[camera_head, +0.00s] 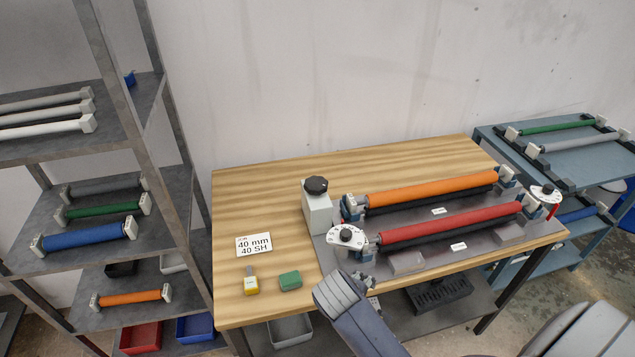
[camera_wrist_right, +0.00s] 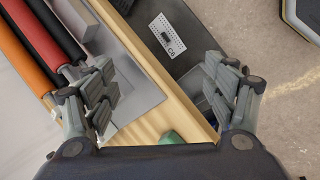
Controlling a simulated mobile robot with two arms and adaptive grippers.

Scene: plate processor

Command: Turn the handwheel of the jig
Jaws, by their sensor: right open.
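The jig's grey base plate (camera_head: 440,212) lies on the wooden table, with an orange roller (camera_head: 430,190) and a red roller (camera_head: 450,225) on it. A black round knob (camera_head: 316,185) tops a white block at the left. I cannot tell which is the handwheel. My right gripper (camera_head: 368,291) is at the table's front edge, just in front of the left dial. In the right wrist view it (camera_wrist_right: 162,95) is open and empty. My left gripper is out of view.
A label card (camera_head: 254,244), a yellow-based item (camera_head: 251,283) and a green block (camera_head: 290,281) lie on the table (camera_head: 240,190), left of my right gripper. Shelving with rollers stands left, a blue rack (camera_head: 570,160) right. A black tray (camera_head: 438,294) sits below the tabletop.

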